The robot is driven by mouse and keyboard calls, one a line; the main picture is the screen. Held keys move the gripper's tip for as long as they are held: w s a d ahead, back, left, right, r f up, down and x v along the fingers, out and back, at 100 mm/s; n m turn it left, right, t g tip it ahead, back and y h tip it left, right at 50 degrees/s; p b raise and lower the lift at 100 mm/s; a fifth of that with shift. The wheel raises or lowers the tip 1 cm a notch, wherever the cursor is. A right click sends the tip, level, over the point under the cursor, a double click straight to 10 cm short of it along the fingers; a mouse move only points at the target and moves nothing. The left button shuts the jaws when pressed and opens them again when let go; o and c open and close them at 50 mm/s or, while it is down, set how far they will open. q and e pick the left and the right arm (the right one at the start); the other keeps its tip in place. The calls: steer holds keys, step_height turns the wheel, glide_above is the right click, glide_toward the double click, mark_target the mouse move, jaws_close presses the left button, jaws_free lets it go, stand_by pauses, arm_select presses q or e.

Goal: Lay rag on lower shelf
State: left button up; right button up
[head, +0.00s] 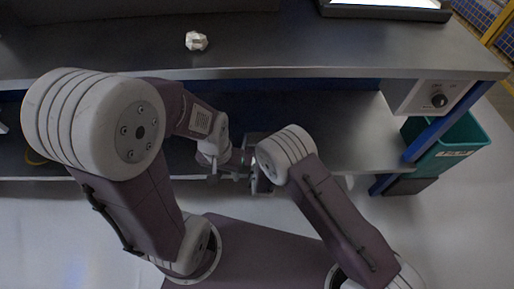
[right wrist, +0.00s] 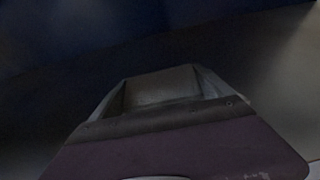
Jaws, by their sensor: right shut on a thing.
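The lower shelf (head: 340,118) is a grey metal board under the bench top. My right gripper (right wrist: 160,88) shows in the right wrist view, shut on a dull dark grey-olive patch (right wrist: 163,85) that I take for the rag; its outline is too dark to be sure. In the head view the right gripper is mostly hidden among the wrists at the shelf's front edge. My left gripper (head: 214,174) is close by, low at that edge; its fingers are too small and crowded to read.
A control box with a black knob (head: 439,100) hangs at the right. A teal bin (head: 460,135) stands beyond the bench's right leg. The shelf's right part is bare.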

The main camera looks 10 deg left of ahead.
steer(key=shift+w+a+f, duration=0.2)
steer(key=shift+a+f, duration=0.2)
steer(key=shift+a, duration=0.25)
step_height(320, 180, down, 4)
steer(key=b, duration=0.3)
steer(key=shift+f, duration=0.15)
steer(key=shift+r, duration=0.2)
steer(key=shift+f, duration=0.2)
steer(key=o, duration=1.2)
steer(key=shift+r+p, duration=0.3)
steer(key=shift+r, duration=0.05)
steer(key=p+v, duration=0.3)
steer(key=v, duration=0.3)
steer(key=shift+s+r, duration=0.1)
steer(key=shift+s, duration=0.1)
steer(key=shift+s+d, duration=0.2)
steer(key=shift+s, duration=0.35)
